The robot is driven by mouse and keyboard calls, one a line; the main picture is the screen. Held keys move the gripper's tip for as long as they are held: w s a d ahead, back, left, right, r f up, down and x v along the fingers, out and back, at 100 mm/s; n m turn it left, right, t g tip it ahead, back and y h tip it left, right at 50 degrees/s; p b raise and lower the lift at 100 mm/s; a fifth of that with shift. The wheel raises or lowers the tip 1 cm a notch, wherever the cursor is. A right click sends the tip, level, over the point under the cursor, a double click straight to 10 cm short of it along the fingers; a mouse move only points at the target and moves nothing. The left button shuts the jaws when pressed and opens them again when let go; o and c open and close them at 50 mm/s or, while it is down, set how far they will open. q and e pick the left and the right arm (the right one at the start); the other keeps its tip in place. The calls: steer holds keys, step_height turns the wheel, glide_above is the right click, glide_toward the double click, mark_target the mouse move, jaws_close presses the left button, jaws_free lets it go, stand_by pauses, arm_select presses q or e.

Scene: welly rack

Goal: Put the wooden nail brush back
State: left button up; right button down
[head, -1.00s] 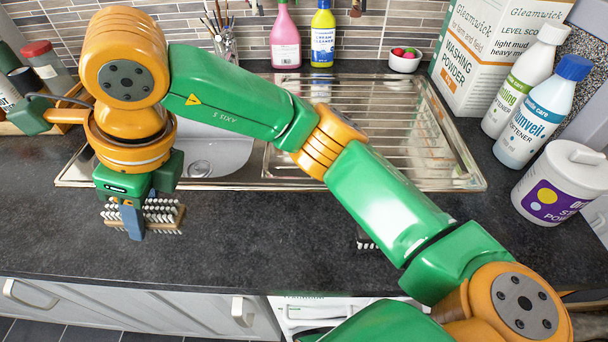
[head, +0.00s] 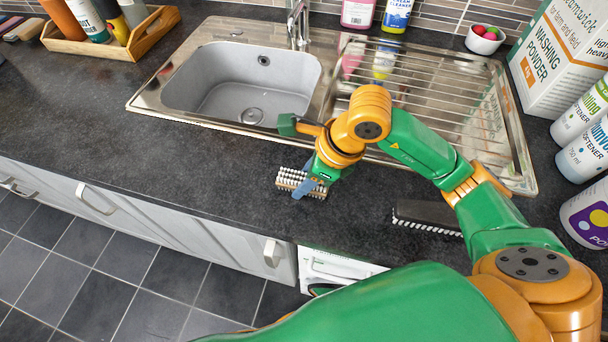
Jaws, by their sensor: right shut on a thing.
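The wooden nail brush (head: 288,184), a small wooden block with rows of white bristles, shows in the head view in front of the sink. My right gripper (head: 308,184) is shut on it, with a blue finger across its middle. I cannot tell whether the brush touches the worktop or is just above it. My left gripper is not in view.
A black brush with white bristles (head: 428,214) lies on the worktop to the right. A wooden tray of bottles (head: 120,48) stands at the back left, with several small items (head: 24,28) beside it. The steel sink (head: 240,85) is behind. Worktop to the left is clear.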

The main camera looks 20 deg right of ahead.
steer(key=shift+f, duration=0.15)
steer(key=shift+c, duration=2.3)
jaws_free()
steer(key=shift+r, duration=0.35)
steer(key=v, duration=1.1)
steer(key=shift+r, duration=0.3)
steer(key=shift+s+d, duration=0.1)
steer(key=shift+s, duration=0.05)
